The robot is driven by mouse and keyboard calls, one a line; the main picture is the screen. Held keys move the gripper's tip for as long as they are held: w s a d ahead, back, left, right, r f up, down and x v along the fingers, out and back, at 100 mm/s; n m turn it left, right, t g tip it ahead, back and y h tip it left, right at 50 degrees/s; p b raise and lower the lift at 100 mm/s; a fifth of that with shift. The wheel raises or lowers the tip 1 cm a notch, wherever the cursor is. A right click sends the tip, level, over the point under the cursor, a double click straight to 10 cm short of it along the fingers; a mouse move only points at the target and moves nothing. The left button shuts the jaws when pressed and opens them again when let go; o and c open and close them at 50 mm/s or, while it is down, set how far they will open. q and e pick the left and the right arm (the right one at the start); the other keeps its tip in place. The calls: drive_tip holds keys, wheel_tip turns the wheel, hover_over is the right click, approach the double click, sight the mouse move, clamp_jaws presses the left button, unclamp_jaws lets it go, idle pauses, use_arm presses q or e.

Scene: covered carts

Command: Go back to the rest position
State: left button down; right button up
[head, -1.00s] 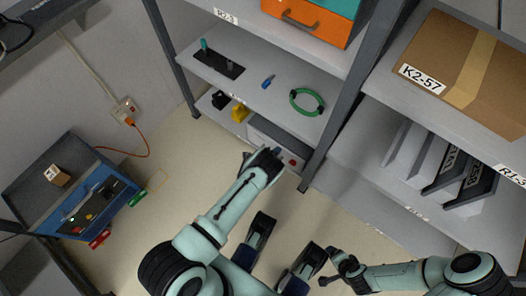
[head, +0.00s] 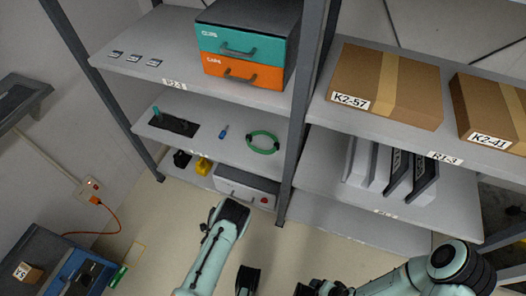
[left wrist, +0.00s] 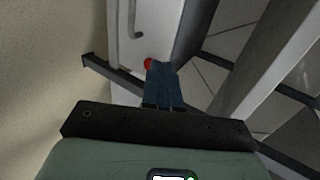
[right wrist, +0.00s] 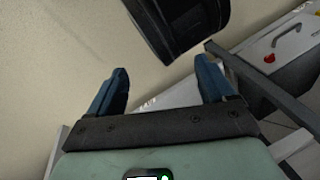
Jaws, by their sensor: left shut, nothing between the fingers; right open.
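In the head view my left gripper (head: 232,208) is low in front of the shelf rack, near the white drawer box on the bottom shelf. In the left wrist view its blue fingers (left wrist: 163,85) are together with nothing between them. My right gripper (head: 320,289) is at the bottom edge of the head view, partly cut off. In the right wrist view its two fingers (right wrist: 161,88) are wide apart and empty.
The rack's middle shelf holds a green cable loop (head: 262,142). A white drawer box (head: 246,187) stands below. Cartons (head: 385,85) and grey panels (head: 385,168) are on the right rack. A blue cart (head: 78,275) stands lower left. Floor between is clear.

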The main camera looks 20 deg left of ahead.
use_arm(q)
drive_tip(key=s+n+g+y, duration=0.2)
drive_tip(key=s+n+g, duration=0.4)
drive_tip(key=s+n, duration=0.65)
drive_tip(key=s+d+r+n+g+h, duration=0.35)
drive_tip(key=s+d+r+n, duration=0.3)
drive_tip(key=n, duration=0.35)
drive_tip(key=s+d+r+g+p, duration=0.1)
drive_tip(key=s+r+p, duration=0.3)
drive_tip(key=r+p, duration=0.5)
drive_tip(key=s+d+r+g+h+p, duration=0.1)
drive_tip(key=s+d+r+p, duration=0.3)
drive_tip(key=r+p, duration=0.5)
drive_tip(key=shift+r+g, duration=0.45)
drive_tip(key=shift+g, duration=0.3)
use_arm(e)
drive_tip(key=s+a+r+g, duration=0.1)
drive_tip(key=s+r, duration=0.2)
drive_tip(key=r, duration=0.6)
drive_tip(key=s+a+r+g+y, duration=0.1)
drive_tip(key=s+a+r+g, duration=0.1)
drive_tip(key=r, duration=0.7)
drive_tip(key=shift+s+a+r+n, duration=0.2)
drive_tip(key=shift+s+n, duration=0.1)
drive_tip(key=shift+s, duration=0.55)
use_arm(q)
drive_tip(key=shift+s+n, duration=0.15)
drive_tip(key=shift+n, duration=0.1)
use_arm(e)
drive_tip(key=shift+s, duration=0.1)
